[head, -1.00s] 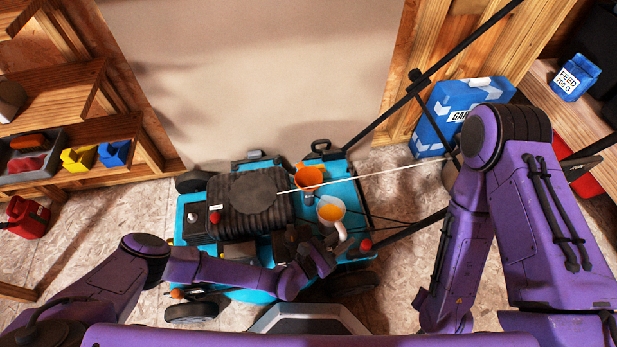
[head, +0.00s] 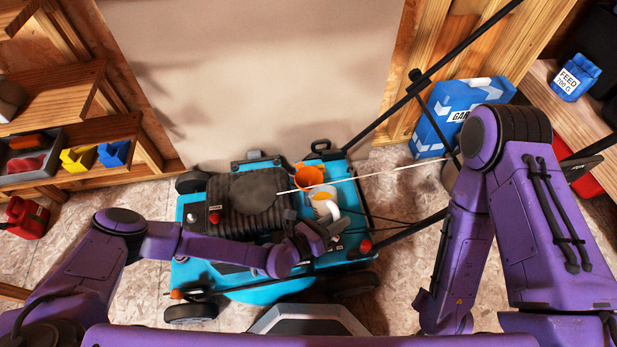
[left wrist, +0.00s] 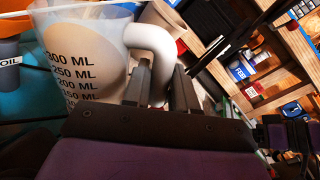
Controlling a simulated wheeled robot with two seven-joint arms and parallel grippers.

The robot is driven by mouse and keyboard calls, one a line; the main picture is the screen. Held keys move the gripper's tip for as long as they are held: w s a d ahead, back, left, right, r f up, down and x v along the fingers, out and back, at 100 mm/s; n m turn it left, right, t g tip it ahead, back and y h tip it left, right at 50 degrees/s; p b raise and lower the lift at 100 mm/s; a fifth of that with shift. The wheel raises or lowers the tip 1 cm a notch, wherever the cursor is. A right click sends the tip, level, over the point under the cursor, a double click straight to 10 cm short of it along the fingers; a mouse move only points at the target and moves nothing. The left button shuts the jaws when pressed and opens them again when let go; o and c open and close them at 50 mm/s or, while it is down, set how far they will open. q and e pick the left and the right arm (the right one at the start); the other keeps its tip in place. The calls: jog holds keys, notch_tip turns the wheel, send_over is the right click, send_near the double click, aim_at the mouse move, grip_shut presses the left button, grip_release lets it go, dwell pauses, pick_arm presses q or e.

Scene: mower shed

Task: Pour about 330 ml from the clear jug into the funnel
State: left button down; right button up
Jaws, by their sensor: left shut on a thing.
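The clear jug (head: 325,203) has a white handle, and amber liquid shows inside it in the head view. Its printed ml marks show in the left wrist view (left wrist: 95,45). My left gripper (head: 322,234) is shut on the jug's handle (left wrist: 152,55) and holds the jug over the mower, tilted. The orange funnel (head: 307,176) stands on the mower just beyond the jug, partly hidden by it. The jug's rim is close to the funnel; I cannot tell whether liquid is flowing.
The blue mower (head: 228,262) has a black engine cover (head: 245,200) left of the funnel. A thin pale rod (head: 375,172) crosses above the funnel. Dark handle bars (head: 405,92) rise to the right. A grey part labelled OIL (left wrist: 10,70) is beside the jug.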

aim_at(331, 208)
pick_arm(q)
jog(key=shift+w+a+r+n, duration=0.35)
jog(key=shift+w+r+n, duration=0.25)
jog(key=shift+w+r, duration=0.2)
dwell(0.4)
jog(key=shift+w+a+r+n+g+b, duration=0.1)
jog(key=shift+w+r+n+g+b, duration=0.2)
jog(key=shift+r, duration=0.2)
jog(key=shift+w+a+r+n+g+b, duration=0.1)
jog(key=shift+w+r+n+b, duration=0.05)
jog(key=shift+r+n+b, duration=0.3)
dwell(0.4)
jog(key=shift+w+a+r+n+g+b, duration=0.1)
jog(key=shift+w+r+n+g+b, duration=0.15)
jog(key=shift+r+n, duration=0.2)
jog(key=shift+w+a+r+n+g+b, duration=0.1)
jog(key=shift+w+r+n+b, duration=0.05)
jog(key=shift+r+n+b, duration=0.3)
dwell(1.6)
jog(key=shift+w+a+r+n+b, duration=0.3)
jog(key=shift+w+r+n+b, duration=0.25)
jog(key=shift+r+b, duration=0.3)
dwell(2.1)
